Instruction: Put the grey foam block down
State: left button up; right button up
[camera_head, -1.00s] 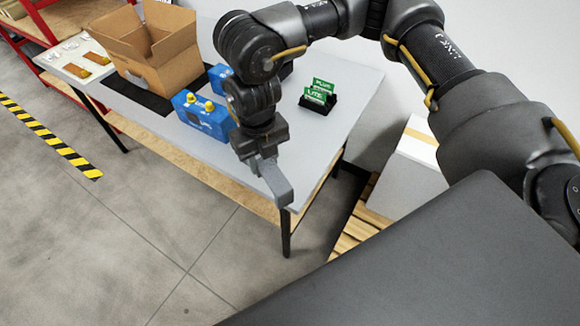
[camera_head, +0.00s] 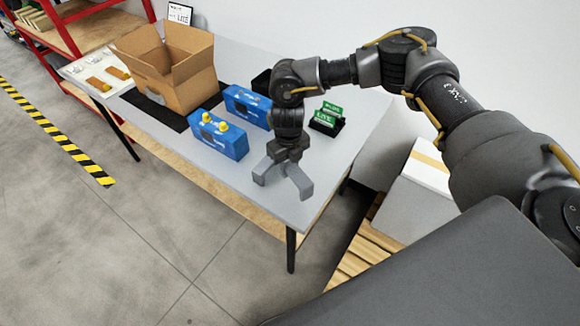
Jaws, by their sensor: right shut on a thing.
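My right gripper (camera_head: 286,158) points down over the front right part of the light grey table (camera_head: 234,184). It is shut on the grey foam block (camera_head: 299,180), whose grey shape shows below the fingers with an arm reaching down on each side. The fingertips are hard to tell from the block. I cannot tell whether the block touches the tabletop. My left gripper is not in view.
Two blue boxes (camera_head: 220,137), one with yellow knobs, stand left of the gripper. A black holder with green cards (camera_head: 328,118) stands to the right behind it. An open cardboard box (camera_head: 178,77) sits on a black mat. The table's front strip is clear.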

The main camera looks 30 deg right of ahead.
aim_at(290, 171)
jog(key=shift+w+d+f, duration=0.25)
jog(key=shift+f, duration=0.2)
jog(key=shift+w+d+f, duration=0.2)
jog(key=shift+f, duration=0.25)
notch_tip(290, 171, down, 3)
jog(key=shift+r+p, duration=0.1)
jog(key=shift+p, duration=0.3)
jog(key=shift+f, duration=0.25)
jog(key=o, duration=1)
jog(key=shift+r, duration=0.1)
